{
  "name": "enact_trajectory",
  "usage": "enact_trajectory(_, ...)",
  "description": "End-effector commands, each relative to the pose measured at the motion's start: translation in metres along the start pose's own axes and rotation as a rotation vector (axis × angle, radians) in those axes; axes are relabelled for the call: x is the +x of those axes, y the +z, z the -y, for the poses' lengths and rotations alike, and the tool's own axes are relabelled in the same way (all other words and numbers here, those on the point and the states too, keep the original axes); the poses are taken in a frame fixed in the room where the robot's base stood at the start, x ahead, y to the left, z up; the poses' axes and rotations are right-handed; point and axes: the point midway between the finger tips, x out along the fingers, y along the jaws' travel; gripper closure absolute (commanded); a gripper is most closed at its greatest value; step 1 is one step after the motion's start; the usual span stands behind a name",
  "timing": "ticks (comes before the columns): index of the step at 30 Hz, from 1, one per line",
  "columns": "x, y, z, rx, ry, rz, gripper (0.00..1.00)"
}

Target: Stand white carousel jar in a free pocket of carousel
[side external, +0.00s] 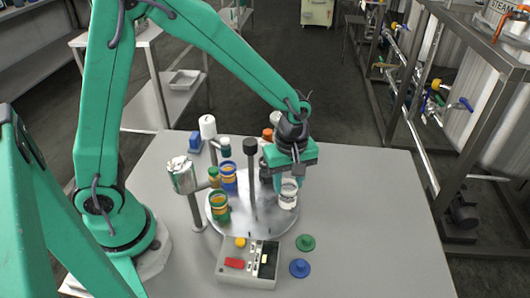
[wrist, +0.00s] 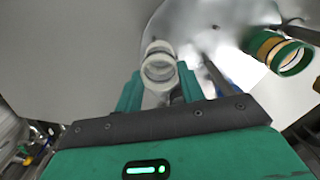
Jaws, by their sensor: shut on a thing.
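The white carousel jar (side external: 288,198) is upright between the fingers of my gripper (side external: 289,180), over the right part of the round grey carousel (side external: 266,228). I cannot tell whether its base touches the carousel. In the wrist view the jar (wrist: 158,66) shows its open mouth between the fingertips (wrist: 159,88), and part of the bright carousel disc (wrist: 200,28) lies beyond. A green jar with an orange band (side external: 219,207) stands at the carousel's left front, and a blue one (side external: 229,178) at its left back. The carousel's back right is partly hidden behind the post and my gripper.
A dark-topped post (side external: 250,180) rises close to the jar's left. A control box (side external: 248,262) stands in front, with a green lid (side external: 305,242) and a blue lid (side external: 299,268) beside it. A stand with a canister (side external: 182,176) is at left. The table's right side is clear.

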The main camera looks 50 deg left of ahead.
Motion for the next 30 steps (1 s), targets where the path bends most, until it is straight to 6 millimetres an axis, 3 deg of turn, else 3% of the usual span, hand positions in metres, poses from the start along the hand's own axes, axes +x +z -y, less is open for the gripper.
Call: enact_trajectory(30, 0.0064, 0.0000, 0.0000, 0.000, 0.000, 0.000, 0.84)
